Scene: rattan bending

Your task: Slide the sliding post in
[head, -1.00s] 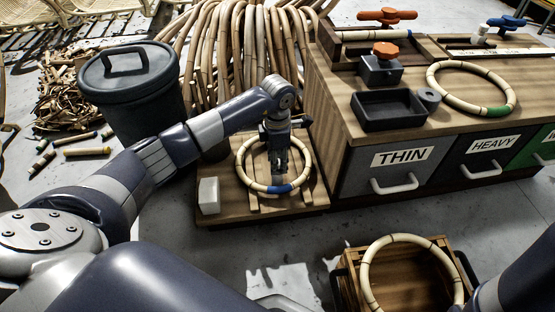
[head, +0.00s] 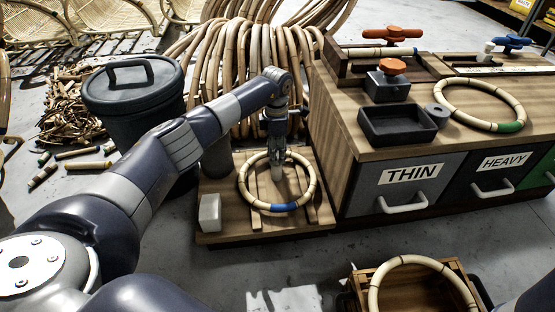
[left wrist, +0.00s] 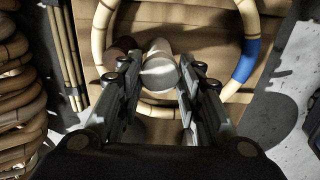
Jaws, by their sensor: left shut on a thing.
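The sliding post (left wrist: 159,72) is a short, pale, round-topped peg. In the left wrist view it sits between my left fingertips. My left gripper (head: 277,160) points down inside a rattan ring (head: 245,188) on the wooden bending board (head: 222,232) and is shut on the post. The ring also shows in the left wrist view (left wrist: 101,28), around the post, with a blue band (left wrist: 245,62) on one side. The post's base is partly hidden.
A white block (head: 209,213) sits at the board's front left corner. A lidded dark bin (head: 133,95) stands to the left, a bundle of rattan (head: 235,60) behind. The drawer bench (head: 345,115) is close on the right. A crate (head: 362,278) with another ring is in front.

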